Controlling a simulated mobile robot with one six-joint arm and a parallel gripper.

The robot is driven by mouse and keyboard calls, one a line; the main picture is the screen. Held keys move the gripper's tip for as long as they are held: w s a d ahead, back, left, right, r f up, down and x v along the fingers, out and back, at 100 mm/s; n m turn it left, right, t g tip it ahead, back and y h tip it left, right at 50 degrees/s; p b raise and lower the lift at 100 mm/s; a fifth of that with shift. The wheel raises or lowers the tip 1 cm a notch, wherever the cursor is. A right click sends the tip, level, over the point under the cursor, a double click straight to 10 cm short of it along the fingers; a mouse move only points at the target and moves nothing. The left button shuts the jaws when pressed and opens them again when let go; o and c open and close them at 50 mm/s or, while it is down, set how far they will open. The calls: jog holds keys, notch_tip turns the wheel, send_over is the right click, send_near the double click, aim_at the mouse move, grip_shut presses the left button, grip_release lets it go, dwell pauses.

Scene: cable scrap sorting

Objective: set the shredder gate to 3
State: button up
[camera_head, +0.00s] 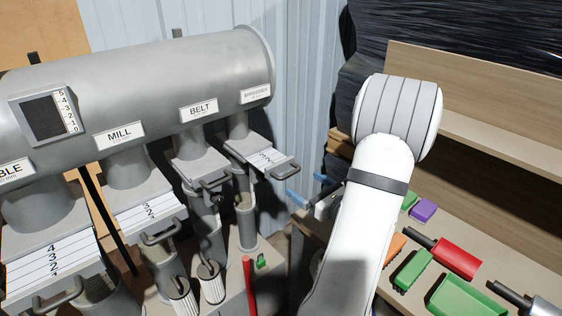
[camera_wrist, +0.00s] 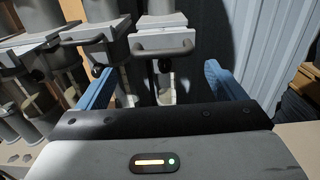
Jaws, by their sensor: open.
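The shredder gate (camera_head: 265,158) is a pale sliding plate with numbered lines. It sticks out under the pipe labelled SHREDDER (camera_head: 256,93), at the right end of the grey duct. Its numbers are too small to read surely. Its dark bar handle (camera_head: 284,170) is at the plate's outer end. My gripper (camera_head: 307,187) has blue fingers, open and empty, just right of and slightly below the handle in the head view. In the wrist view, the handle (camera_wrist: 163,48) lies ahead, between my gripper's (camera_wrist: 160,70) spread fingers and apart from them.
Left of it are the belt gate (camera_head: 201,168), the mill gate (camera_head: 148,213) and another numbered gate (camera_head: 52,262), each with a handle. A gauge (camera_head: 48,115) is on the duct.

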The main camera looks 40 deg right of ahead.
aim_at(292, 175)
jog(key=w+p, duration=0.1)
jog(key=w, duration=0.6)
jog(key=shift+w+a+p, duration=0.15)
jog(key=shift+w+p, duration=0.15)
jog(key=shift+c, duration=0.2)
